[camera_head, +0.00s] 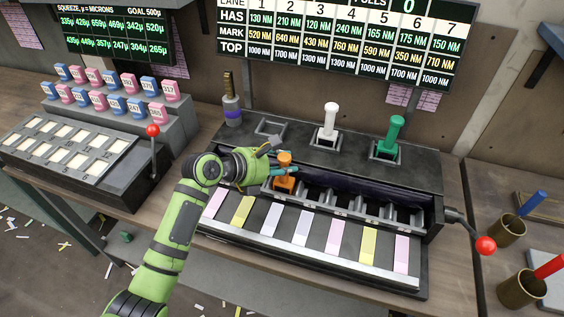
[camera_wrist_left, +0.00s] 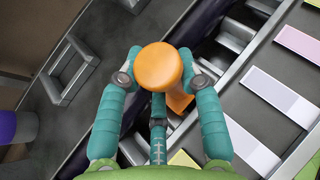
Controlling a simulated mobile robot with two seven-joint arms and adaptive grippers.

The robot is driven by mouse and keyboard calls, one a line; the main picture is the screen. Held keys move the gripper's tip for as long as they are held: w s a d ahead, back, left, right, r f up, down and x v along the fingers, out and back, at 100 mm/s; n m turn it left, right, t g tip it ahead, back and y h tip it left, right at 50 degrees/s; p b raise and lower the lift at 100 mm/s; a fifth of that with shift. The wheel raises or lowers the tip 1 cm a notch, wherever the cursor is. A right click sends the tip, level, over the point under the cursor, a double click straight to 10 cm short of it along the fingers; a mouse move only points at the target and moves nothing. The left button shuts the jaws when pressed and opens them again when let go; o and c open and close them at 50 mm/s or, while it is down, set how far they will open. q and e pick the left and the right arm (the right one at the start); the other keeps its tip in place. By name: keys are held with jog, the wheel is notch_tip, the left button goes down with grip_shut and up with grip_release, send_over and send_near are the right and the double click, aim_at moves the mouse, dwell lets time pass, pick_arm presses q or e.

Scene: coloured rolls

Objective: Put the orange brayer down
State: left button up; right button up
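The orange brayer (camera_head: 285,184) is upright over the left part of the dark trough of the lane machine. Its round top (camera_wrist_left: 160,66) shows between the teal fingers in the left wrist view. My left gripper (camera_head: 278,170) is shut on the brayer, with fingers on both sides of its handle. The fingers hide part of it, and I cannot tell whether its lower end touches the trough. An empty square holder (camera_head: 269,128) sits on the machine's back deck, left of the white brayer (camera_head: 329,122); it also shows in the left wrist view (camera_wrist_left: 68,72).
The green brayer (camera_head: 391,133) stands in its holder at right; a purple one (camera_head: 233,112) stands at the back left. Pale coloured strips (camera_head: 303,228) lie along the machine's front. A red-knobbed lever (camera_head: 485,245) sticks out at right, another (camera_head: 153,131) at left.

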pick_arm(q)
jog(key=o, duration=0.3)
jog(key=b+v, duration=0.1)
jog(key=v, duration=1.1)
jog(key=shift+r, duration=0.1)
